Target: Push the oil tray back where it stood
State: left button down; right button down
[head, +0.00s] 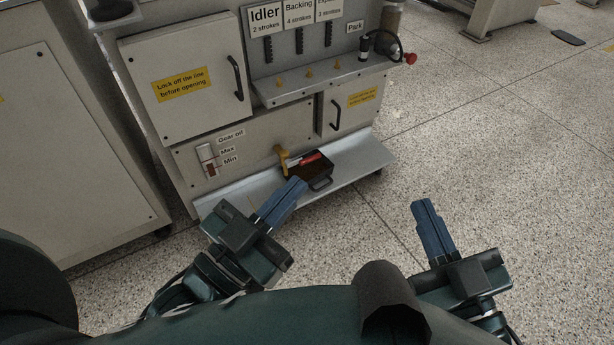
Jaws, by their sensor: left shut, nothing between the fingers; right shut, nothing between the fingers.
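The oil tray (320,183) is a small dark tray with a black handle on its near side. It sits on the grey ledge (358,167) at the foot of the machine. Something red (310,158) lies at its far edge, and a yellow tap-like part (281,156) stands at its left end. My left gripper (298,184) is shut, its blue fingers pointing at the tray's near left side. They overlap its edge in the picture; I cannot tell whether they touch. My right gripper (422,204) is shut and empty, well right of the tray over the floor.
The machine's front has a closed door (185,75) with a handle and a gear-oil gauge (208,160) left of the tray. A shelf with yellow knobs (309,70) juts out above. A grey cabinet (70,150) stands at left. The speckled floor (480,130) at right is clear.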

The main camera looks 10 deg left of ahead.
aim_at(316, 171)
jog(key=l+u, duration=0.2)
jog(key=u, duration=1.4)
jog(key=l+u, duration=0.4)
jog(key=k+l+u, duration=0.1)
jog(key=u, duration=0.3)
jog(key=k+l+u, duration=0.15)
jog(key=l+u, duration=0.25)
jog(key=k+l+u, duration=0.15)
jog(key=l, duration=0.3)
jog(key=k+l+u, duration=0.1)
jog(key=k+l, duration=0.3)
jog(key=i+l, duration=0.15)
jog(key=l, duration=0.15)
jog(key=i+l, duration=0.15)
jog(key=l, duration=0.2)
jog(key=i+l, duration=0.15)
jog(key=l, duration=0.15)
